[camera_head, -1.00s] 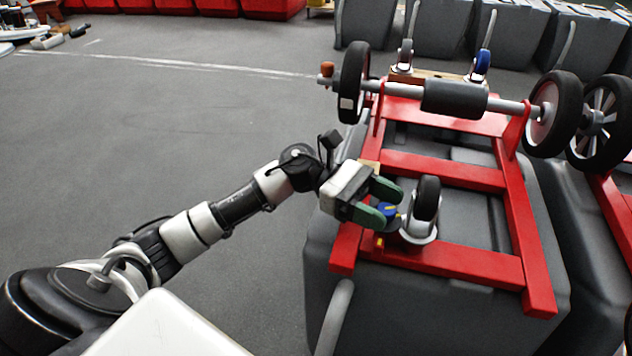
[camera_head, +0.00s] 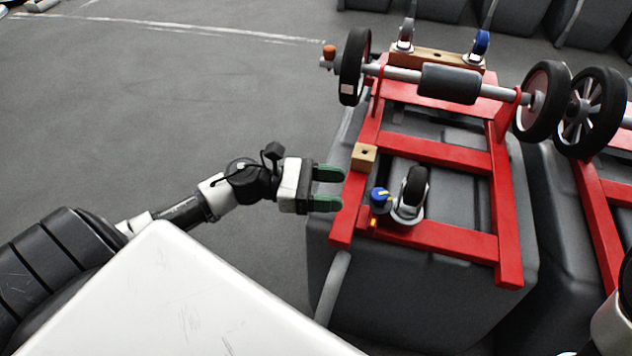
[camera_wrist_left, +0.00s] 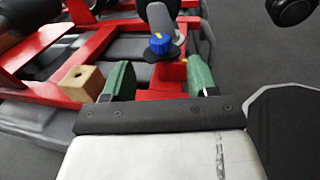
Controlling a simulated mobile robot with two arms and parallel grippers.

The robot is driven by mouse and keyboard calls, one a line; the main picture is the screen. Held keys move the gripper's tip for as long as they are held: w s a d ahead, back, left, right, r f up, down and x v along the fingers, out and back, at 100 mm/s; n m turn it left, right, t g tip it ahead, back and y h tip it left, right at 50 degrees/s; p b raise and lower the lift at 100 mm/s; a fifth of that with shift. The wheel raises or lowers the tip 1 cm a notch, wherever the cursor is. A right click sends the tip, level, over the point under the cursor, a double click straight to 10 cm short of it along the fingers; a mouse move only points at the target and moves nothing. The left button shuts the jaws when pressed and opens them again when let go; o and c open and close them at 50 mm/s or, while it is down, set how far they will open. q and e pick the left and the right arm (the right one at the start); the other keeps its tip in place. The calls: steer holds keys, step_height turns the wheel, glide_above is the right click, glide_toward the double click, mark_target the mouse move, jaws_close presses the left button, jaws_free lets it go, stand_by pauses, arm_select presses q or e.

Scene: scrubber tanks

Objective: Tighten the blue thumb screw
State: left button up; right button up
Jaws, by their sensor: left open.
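The blue thumb screw (camera_head: 380,195) has a yellow mark on top and sits on the red frame beside a caster wheel (camera_head: 413,190). It also shows in the left wrist view (camera_wrist_left: 160,43), beyond and between the fingers. My left gripper (camera_head: 329,189) is open and empty, with green fingers pointing right towards the screw. Its tips are left of the screw, by the frame's left rail, and apart from it. My right gripper is not in view; only part of what looks like my right arm shows at the lower right edge.
The red frame (camera_head: 440,236) lies on a grey tank (camera_head: 425,290). A wooden block (camera_head: 363,156) sits on the left rail, close to my left gripper; it also shows in the left wrist view (camera_wrist_left: 82,82). An axle with wheels (camera_head: 450,84) crosses the far end. Floor to the left is clear.

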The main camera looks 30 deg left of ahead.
arm_select(q)
steer(key=shift+v, duration=1.45)
